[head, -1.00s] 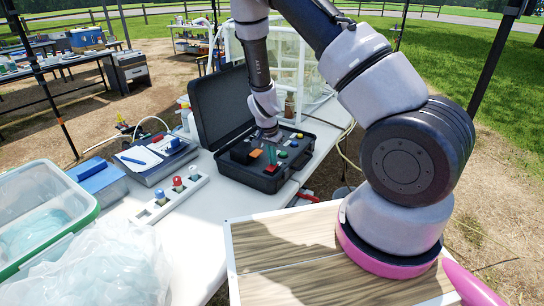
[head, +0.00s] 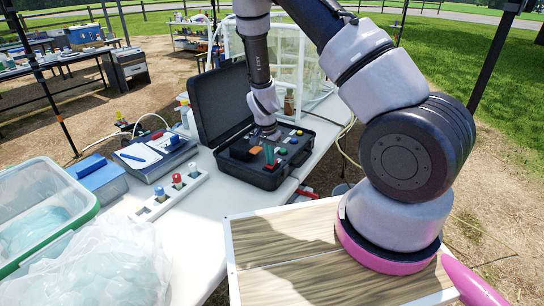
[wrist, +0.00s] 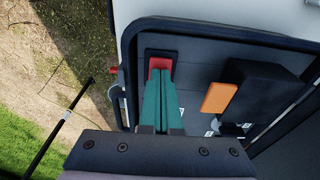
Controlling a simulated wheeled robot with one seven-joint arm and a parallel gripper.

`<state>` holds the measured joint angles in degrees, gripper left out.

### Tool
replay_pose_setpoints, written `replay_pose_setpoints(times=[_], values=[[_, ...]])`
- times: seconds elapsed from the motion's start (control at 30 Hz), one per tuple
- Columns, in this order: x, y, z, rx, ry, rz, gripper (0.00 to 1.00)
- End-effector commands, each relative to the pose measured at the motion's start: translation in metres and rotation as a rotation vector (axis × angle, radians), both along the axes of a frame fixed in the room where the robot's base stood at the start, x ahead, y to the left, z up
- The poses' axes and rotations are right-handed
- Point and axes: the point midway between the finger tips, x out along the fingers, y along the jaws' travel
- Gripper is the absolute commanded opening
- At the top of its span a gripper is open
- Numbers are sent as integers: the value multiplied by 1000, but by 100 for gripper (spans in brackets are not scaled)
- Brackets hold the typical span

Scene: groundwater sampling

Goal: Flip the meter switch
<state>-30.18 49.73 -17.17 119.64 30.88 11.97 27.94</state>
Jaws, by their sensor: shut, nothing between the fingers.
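The meter is an open black case (head: 263,183) on the white table, with its lid raised at the left. In the wrist view, a red switch (wrist: 160,63) in a black frame sits near the top of the meter's dark panel (wrist: 205,68). My gripper (wrist: 159,72) is shut and empty, its green fingers side by side with their tips at the switch, covering its lower part. I cannot tell whether they touch it. In the head view, my gripper (head: 269,162) is low over the panel, and my arm hides part of it; the switch is not clear there.
An orange block (wrist: 218,97) and a black box (wrist: 262,90) stand right of the fingers. A white rack with small bottles (head: 160,208), a blue box (head: 103,180) and a clear tub (head: 45,210) lie left of the case. Bare white table (head: 205,225) lies in front.

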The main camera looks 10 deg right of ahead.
Motion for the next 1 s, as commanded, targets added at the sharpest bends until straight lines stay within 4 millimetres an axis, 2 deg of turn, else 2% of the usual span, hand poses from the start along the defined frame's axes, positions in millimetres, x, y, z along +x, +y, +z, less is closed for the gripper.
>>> replay_pose_setpoints(times=[0.33,0.47,0.8,1.0], values=[[-1,1,1,0,-1,0,0],[-1,3,10,0,-4,2,0],[-8,10,75,1,-4,3,0],[-11,13,101,1,-1,1,0]])
